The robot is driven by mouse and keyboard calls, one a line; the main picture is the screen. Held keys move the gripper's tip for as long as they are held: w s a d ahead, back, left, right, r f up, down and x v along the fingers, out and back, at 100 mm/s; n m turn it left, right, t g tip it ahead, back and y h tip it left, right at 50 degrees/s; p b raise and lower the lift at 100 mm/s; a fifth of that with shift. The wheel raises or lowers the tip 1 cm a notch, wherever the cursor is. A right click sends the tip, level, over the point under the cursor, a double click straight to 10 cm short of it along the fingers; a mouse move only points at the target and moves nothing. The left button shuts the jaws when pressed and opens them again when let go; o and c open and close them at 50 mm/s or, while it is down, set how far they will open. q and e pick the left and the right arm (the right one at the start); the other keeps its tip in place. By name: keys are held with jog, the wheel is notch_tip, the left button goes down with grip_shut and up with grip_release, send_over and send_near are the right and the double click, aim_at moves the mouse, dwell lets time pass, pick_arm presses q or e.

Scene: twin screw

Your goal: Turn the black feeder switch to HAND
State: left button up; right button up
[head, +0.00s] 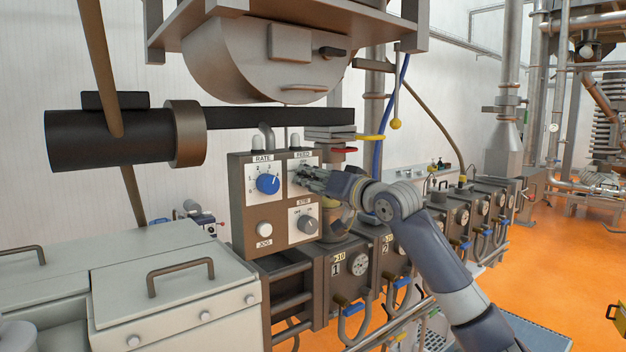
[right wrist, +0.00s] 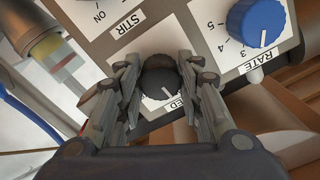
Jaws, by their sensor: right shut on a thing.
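The black feeder switch (right wrist: 160,80) sits on a white plate whose FEED label is partly covered in the right wrist view. A light mark shows on its lower side. Its position words are hidden, so I cannot read its setting. My right gripper (right wrist: 162,88) is shut on the switch, with a finger at each side. In the head view the right gripper (head: 306,179) reaches the panel's upper right plate from the right and hides the switch.
The control panel (head: 238,210) also bears a blue RATE knob (head: 268,184) beside the gripper, a STIR knob (head: 307,224) below it and a white JOG button (head: 264,229). A red handle (head: 344,150) and yellow handle (head: 370,138) stick out above my right wrist.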

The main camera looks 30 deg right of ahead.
jog(key=n+p, duration=0.4)
jog(key=n, duration=0.2)
jog(key=shift+d+r, duration=0.1)
jog(key=shift+r, duration=0.05)
jog(key=shift+n+p, duration=1.75)
jog(key=shift+n, duration=0.85)
jog(key=o, duration=1.1)
jog(key=shift+c, duration=0.2)
jog(key=s, duration=1.1)
jog(key=shift+s+d+f, duration=0.2)
jog(key=shift+s+d, duration=0.2)
jog(key=shift+d, duration=0.05)
